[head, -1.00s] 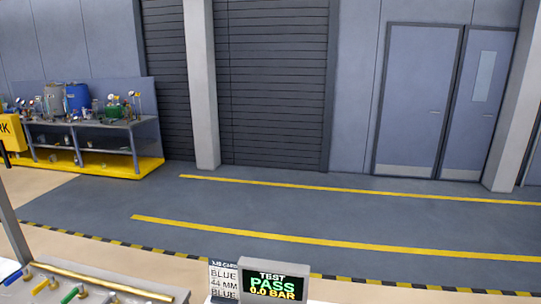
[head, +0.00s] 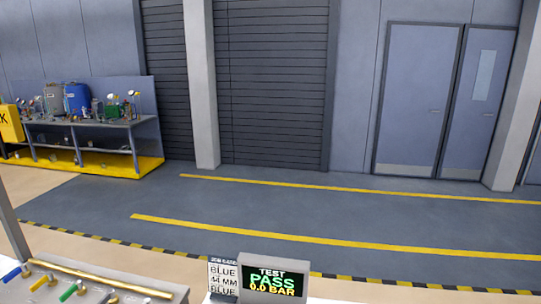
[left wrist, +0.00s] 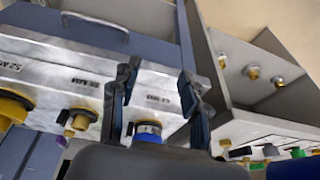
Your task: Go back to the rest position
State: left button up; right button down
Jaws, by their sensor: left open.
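My left gripper (left wrist: 160,70) shows in the left wrist view with its two dark fingers spread apart, open. Behind the space between the fingers is a fitting with a blue collar (left wrist: 149,132) on a pale metal panel (left wrist: 100,88); I cannot tell whether a finger touches it. Neither gripper shows in the head view, and my right gripper is in no view. The test display (head: 273,281) at the bottom of the head view reads PASS, 0.0 BAR. A card (head: 223,278) beside it reads BLUE, 44 MM, BLUE.
A row of coloured valve handles (head: 69,291) and a brass pipe (head: 95,278) lie at the lower left. A workbench (head: 85,126) with drums stands far left. The marked floor (head: 300,215) is clear. In the wrist view, a yellow-collared fitting (left wrist: 14,106) sits at left.

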pick_arm(q)
jog(key=s+f+g+b, duration=0.1)
jog(key=s+f+b, duration=0.15)
jog(key=f, duration=1.15)
jog(key=s+f+b, duration=0.1)
jog(key=f+b, duration=0.3)
jog(key=f, duration=1)
jog(key=s+a+f+b, duration=0.1)
jog(key=s+f+b, duration=0.1)
jog(key=s+f, duration=0.6)
jog(key=s+a+f+g+b, duration=0.1)
jog(key=s+a+f+b, duration=0.1)
jog(key=s+f, duration=0.6)
notch_tip(320, 180, down, 5)
jog(key=shift+r+b, duration=0.2)
jog(key=shift+b, duration=0.5)
